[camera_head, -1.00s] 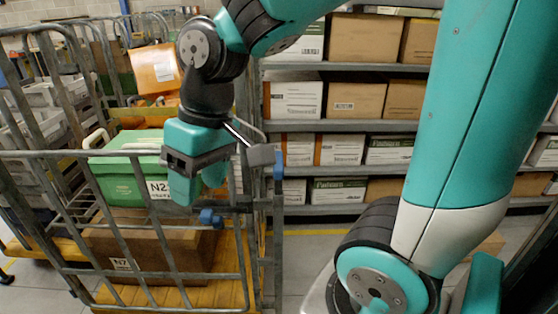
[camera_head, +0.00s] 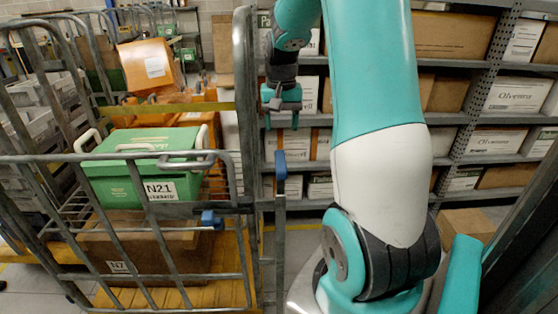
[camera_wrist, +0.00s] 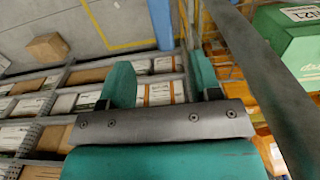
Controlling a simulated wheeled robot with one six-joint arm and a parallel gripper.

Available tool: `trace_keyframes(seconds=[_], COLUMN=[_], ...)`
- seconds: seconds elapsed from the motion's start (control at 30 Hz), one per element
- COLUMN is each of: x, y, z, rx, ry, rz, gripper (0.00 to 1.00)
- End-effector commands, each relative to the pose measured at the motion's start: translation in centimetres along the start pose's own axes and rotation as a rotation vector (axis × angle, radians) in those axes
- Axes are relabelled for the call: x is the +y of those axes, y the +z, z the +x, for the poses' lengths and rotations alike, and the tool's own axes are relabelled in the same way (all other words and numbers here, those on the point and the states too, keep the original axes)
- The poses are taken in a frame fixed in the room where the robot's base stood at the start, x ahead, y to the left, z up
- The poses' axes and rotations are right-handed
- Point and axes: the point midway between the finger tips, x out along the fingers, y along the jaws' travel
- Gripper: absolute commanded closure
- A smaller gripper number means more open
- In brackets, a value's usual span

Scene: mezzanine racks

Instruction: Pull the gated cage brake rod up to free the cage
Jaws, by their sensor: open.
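The roll cage (camera_head: 245,90) stands at the left with its barred gate facing me. A grey upright rod with a blue top (camera_head: 280,172), apparently the brake rod, stands at the cage's right front corner. My gripper (camera_head: 282,122) is open and empty, fingers down, above the blue top in the head view and apart from it. In the wrist view a blue upright piece (camera_wrist: 162,22) shows between and beyond my spread fingers (camera_wrist: 160,85). I cannot tell the depth gap. A second blue fitting (camera_head: 211,219) sits on the cage gate.
The cage holds a green lidded crate (camera_head: 135,180) labelled N21 and a cardboard box (camera_head: 150,250). Shelves of boxes (camera_head: 475,120) stand behind my arm. A cage bar crosses close on the right of the wrist view (camera_wrist: 270,80). Floor right of the rod looks clear.

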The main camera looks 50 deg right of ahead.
Motion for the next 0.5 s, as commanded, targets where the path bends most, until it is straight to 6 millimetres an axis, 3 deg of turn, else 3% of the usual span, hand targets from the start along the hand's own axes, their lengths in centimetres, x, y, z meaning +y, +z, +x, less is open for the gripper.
trace_keyframes(seconds=[0.3,0.5], x=[-0.2,-0.3], y=[0.2,0.1], z=[7.2,10.3], rx=[-0.005,-0.002], ry=[0.001,0.0], rz=[-0.004,-0.006], gripper=[0.43,0.43])
